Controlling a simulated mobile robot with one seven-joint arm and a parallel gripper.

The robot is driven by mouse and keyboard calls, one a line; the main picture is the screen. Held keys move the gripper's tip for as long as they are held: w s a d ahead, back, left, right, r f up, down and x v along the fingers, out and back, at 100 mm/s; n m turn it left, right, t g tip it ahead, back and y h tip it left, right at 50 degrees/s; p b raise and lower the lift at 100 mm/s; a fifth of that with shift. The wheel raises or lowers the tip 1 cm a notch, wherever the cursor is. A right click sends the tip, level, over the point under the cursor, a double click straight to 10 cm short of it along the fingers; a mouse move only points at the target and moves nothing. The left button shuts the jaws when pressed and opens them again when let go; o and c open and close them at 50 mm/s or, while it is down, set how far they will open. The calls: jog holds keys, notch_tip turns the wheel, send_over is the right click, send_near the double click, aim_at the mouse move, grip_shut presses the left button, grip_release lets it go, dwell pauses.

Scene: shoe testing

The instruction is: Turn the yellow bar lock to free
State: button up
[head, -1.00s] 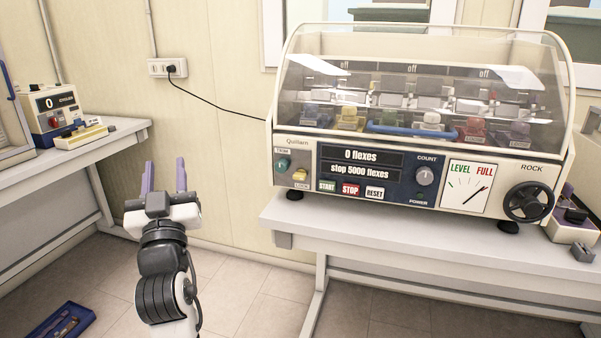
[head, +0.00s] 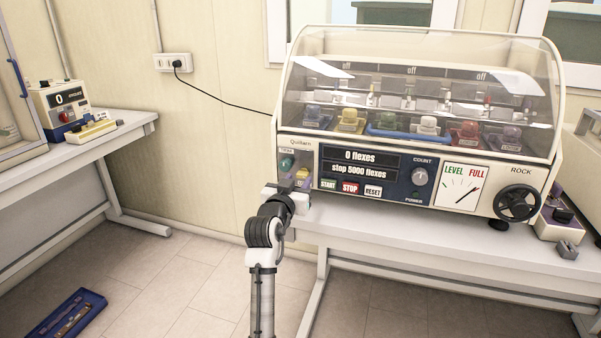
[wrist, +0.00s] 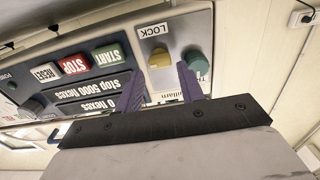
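The yellow bar lock (head: 303,174) sits on the lower left of the flex machine's front panel. In the wrist view, which is upside down, the yellow lock (wrist: 160,57) shows beside its LOCK label (wrist: 154,30). My gripper (head: 297,182) is in front of this corner of the panel and partly covers it in the head view. In the wrist view my gripper (wrist: 160,74) is open, its two purple fingers apart, with the yellow lock ahead of the gap between them. I cannot tell whether either finger touches it.
A green TRIM knob (wrist: 197,64) is close by the right finger in the wrist view. START (head: 328,184), STOP (head: 350,187) and RESET (head: 373,190) buttons are right of the lock. The machine stands on a white table (head: 400,245). A blue tray (head: 68,318) lies on the floor.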

aim_at(301, 176)
jog(key=shift+p+x, duration=0.3)
jog(key=shift+x, duration=1.4)
jog(key=c, duration=0.7)
